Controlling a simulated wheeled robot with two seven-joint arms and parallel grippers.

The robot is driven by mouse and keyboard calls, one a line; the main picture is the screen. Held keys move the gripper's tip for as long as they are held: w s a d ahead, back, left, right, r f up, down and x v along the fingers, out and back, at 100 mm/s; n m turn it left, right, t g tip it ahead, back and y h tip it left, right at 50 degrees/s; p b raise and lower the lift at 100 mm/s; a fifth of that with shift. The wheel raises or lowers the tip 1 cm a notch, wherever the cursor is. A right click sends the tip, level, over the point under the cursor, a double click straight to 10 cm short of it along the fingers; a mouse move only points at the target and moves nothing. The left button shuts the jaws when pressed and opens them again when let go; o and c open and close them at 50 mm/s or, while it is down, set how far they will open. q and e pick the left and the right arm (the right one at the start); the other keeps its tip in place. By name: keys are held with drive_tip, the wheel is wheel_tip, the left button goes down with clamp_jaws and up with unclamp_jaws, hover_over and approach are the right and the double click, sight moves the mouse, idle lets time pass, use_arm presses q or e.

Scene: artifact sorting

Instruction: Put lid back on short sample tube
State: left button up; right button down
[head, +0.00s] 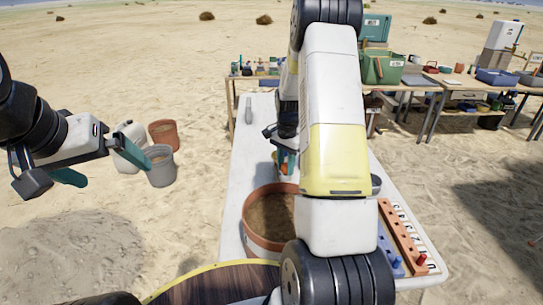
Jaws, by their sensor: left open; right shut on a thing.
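My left gripper (110,172) is open and empty over the sand at the left, well away from the table. My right gripper (286,163) is over the white table, partly hidden behind my own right arm. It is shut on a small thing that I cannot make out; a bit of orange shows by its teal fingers. An orange-brown rack (398,232) lies at the table's right side, with a red-topped piece (421,261) at its near end. Blue pieces (387,250) stand beside it. I cannot tell the short sample tube or its lid apart.
A large terracotta pot (250,240) of soil stands on the white table (245,155), close to my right arm. A grey bucket (160,171) and a terracotta pot (163,131) stand on the sand. Loaded tables (420,88) stand behind. The table's far left is mostly clear.

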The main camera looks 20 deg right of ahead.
drive_tip(key=shift+c, duration=2.4)
unclamp_jaws()
drive_tip(key=shift+r, duration=3.5)
drive_tip(key=shift+c, duration=0.5)
clamp_jaws()
